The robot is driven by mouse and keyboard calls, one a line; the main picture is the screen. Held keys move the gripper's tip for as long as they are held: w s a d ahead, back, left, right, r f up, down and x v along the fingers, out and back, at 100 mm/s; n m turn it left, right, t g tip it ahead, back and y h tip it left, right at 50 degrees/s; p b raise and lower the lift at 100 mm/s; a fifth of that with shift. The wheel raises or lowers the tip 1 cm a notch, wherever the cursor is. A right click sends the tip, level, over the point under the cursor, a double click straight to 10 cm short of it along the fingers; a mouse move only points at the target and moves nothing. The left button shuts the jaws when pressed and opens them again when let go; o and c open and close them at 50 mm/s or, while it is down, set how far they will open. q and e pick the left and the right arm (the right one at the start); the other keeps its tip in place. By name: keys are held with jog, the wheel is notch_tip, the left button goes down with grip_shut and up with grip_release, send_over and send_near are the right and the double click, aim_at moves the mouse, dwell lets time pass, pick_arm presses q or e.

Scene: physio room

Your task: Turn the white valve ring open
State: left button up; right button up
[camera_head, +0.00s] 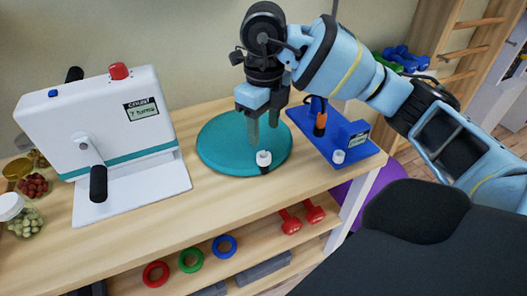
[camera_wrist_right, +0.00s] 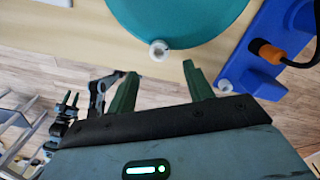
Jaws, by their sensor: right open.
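A white valve ring (camera_head: 264,158) sits at the front rim of a round teal cushion (camera_head: 217,145) on the wooden table. The ring also shows in the right wrist view (camera_wrist_right: 159,50), a short way ahead of the fingertips. My right gripper (camera_head: 263,134) points down over the cushion, open and empty. Its fingers are apart in the right wrist view (camera_wrist_right: 159,72), one to each side of the ring's line but short of it. A small part at the left of that view looks like my left gripper (camera_wrist_right: 68,102); its jaw state is unclear.
A blue stand (camera_head: 364,150) with another white knob (camera_head: 338,156) is right of the cushion. A white crank box (camera_head: 97,120) and jars (camera_head: 33,184) are at left. Coloured rings (camera_head: 190,260) and red dumbbells (camera_head: 290,222) lie on the shelf below. The table front is clear.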

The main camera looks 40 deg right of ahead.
aim_at(264, 152)
jog(key=shift+f, duration=3.9)
jog(key=shift+c, duration=0.2)
jog(key=c, duration=0.9)
